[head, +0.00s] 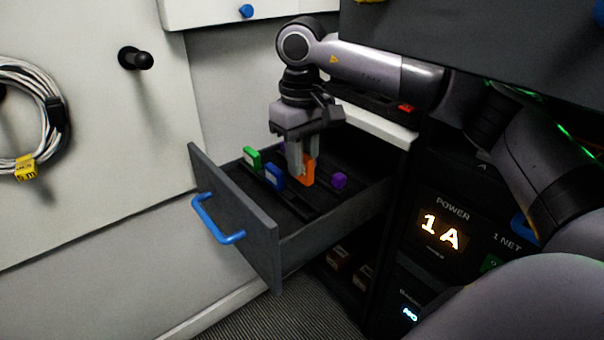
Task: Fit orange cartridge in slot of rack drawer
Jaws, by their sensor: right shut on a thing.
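My right gripper (301,160) points down into the open rack drawer (254,229) and is shut on the orange cartridge (308,173). The cartridge is upright, between the blue and purple cartridges. Its lower end is at the level of the dark drawer insert; I cannot tell whether it is seated in a slot. The slot under it is hidden by the gripper and the cartridge. My left gripper is not in view.
In the drawer stand a green cartridge (252,158), a blue cartridge (274,177) and a purple cartridge (340,180). The drawer front has a blue handle (216,222). A rack with a lit panel (440,232) stands at right. A coiled cable (32,115) hangs at left.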

